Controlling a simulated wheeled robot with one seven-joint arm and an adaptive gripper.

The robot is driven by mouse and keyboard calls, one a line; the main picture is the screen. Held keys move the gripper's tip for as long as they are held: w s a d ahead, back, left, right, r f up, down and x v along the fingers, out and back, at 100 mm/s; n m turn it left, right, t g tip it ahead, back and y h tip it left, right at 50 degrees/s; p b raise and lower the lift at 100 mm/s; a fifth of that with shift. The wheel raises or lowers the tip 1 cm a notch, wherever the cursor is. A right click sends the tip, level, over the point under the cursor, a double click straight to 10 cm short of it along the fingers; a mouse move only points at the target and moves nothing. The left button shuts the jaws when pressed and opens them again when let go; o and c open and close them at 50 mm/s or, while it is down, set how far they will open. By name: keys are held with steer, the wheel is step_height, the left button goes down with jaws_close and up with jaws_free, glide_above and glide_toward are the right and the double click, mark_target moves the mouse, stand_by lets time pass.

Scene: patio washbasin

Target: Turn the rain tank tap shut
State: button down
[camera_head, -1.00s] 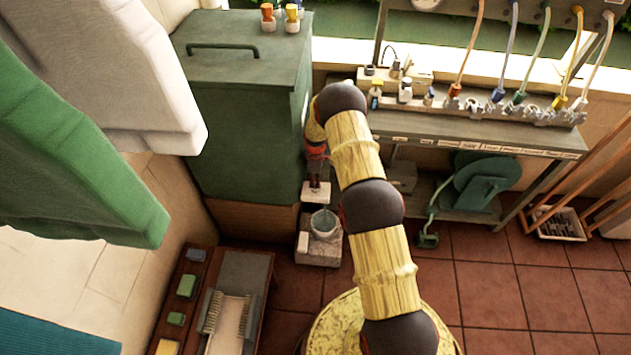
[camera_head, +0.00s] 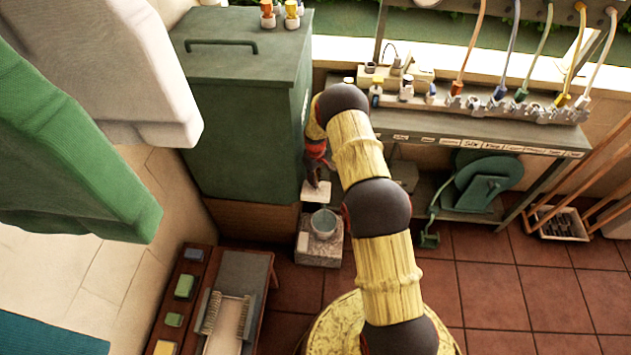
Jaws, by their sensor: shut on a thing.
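The rain tank (camera_head: 245,120) is a dark green box with a handle on its lid, standing at the back left on a brown base. My gripper (camera_head: 314,182) is at the lower right side of the tank, dark and partly behind my own arm. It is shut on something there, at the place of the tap. The tap itself is hidden by the gripper and arm, so its handle angle cannot be told. A small bucket (camera_head: 323,223) stands below on a pale stone block (camera_head: 318,250), just under the gripper.
A grey bench (camera_head: 480,133) with several hose connectors stands at the right, with a green hose reel (camera_head: 483,185) beneath. A low wooden rack with brushes (camera_head: 228,315) is at the front left. Hanging towels (camera_head: 70,160) fill the left.

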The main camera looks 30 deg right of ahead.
steer(key=m+b, duration=0.1)
steer(key=m, duration=0.4)
steer(key=shift+m, duration=0.3)
steer(key=m, duration=0.4)
steer(key=shift+m, duration=0.3)
steer(key=shift+w, duration=0.1)
steer(key=c, duration=1.8)
jaws_free()
steer(key=shift+r, duration=0.15)
step_height(320, 180, up, 12)
steer(key=shift+f, duration=0.15)
